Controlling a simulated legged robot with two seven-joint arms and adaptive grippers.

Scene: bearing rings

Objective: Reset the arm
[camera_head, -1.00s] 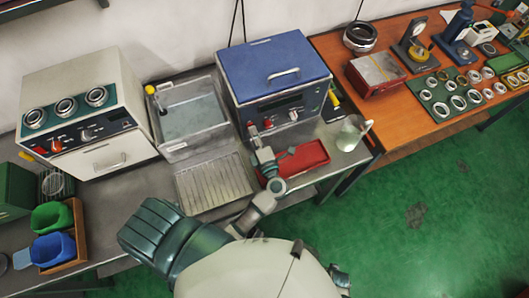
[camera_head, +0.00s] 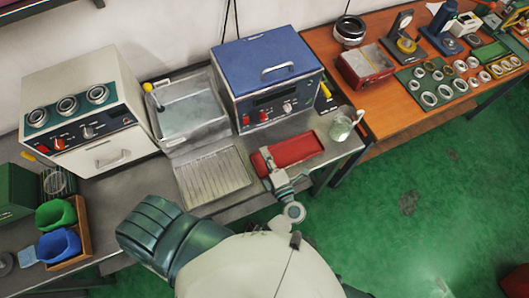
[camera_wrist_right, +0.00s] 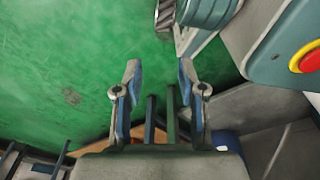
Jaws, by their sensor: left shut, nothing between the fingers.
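My left gripper (camera_head: 266,162) shows in the head view at the left end of the red tray (camera_head: 296,150), seen from above. It is shut with nothing between its fingers. I cannot tell whether it touches the tray. My right gripper (camera_wrist_right: 159,73) shows only in the right wrist view. Its two blue-grey fingers are wide apart and empty, with green floor behind them. No bearing ring is in either gripper.
A blue-topped machine (camera_head: 262,60), a metal sink (camera_head: 186,110) and a cream machine (camera_head: 80,90) stand along the grey bench. A glass jug (camera_head: 343,124) is right of the tray. Bearing rings lie on a green mat (camera_head: 412,74) on the wooden table. Green floor is open at right.

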